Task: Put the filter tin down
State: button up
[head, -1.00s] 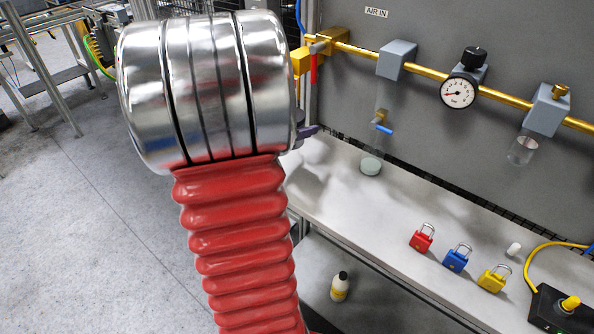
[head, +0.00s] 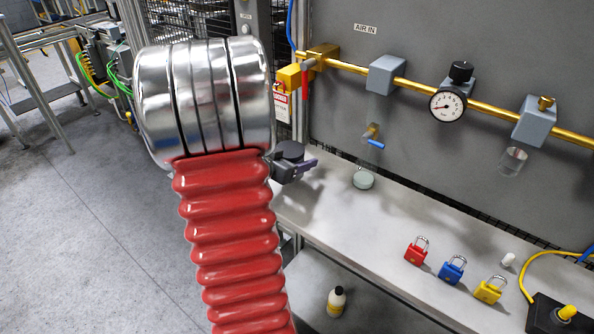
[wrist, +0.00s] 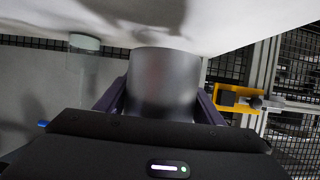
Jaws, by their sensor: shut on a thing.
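In the wrist view the filter tin, a plain grey cylinder (wrist: 165,88), sits between the two dark purple fingers of my gripper (wrist: 162,103). The gripper is shut on it. The tin's far end lies against the pale bench top in the picture; I cannot tell whether it touches. In the head view my gripper (head: 302,168) shows only in part, beside my red and silver arm, over the left end of the bench (head: 325,220). I cannot make out the tin there for certain.
A pale round piece (head: 363,178) is on the bench under the blue-handled valve (head: 375,142). Red (head: 416,254), blue (head: 452,269) and yellow (head: 488,289) padlocks stand further right. A brass pipe (head: 415,86) runs along the panel. Bench room left of the padlocks is clear.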

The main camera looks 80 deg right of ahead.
jog(key=shift+f, duration=0.15)
jog(key=shift+f, duration=2.05)
jog(key=o, duration=1.2)
jog(key=shift+f, duration=0.1)
jog(key=shift+w+a+r, duration=0.1)
jog(key=shift+a+r, duration=0.1)
jog(key=shift+a, duration=0.05)
jog(key=v, duration=1.1)
jog(key=shift+w+a, duration=0.15)
jog(key=shift+a, duration=0.05)
jog(key=shift+w, duration=0.1)
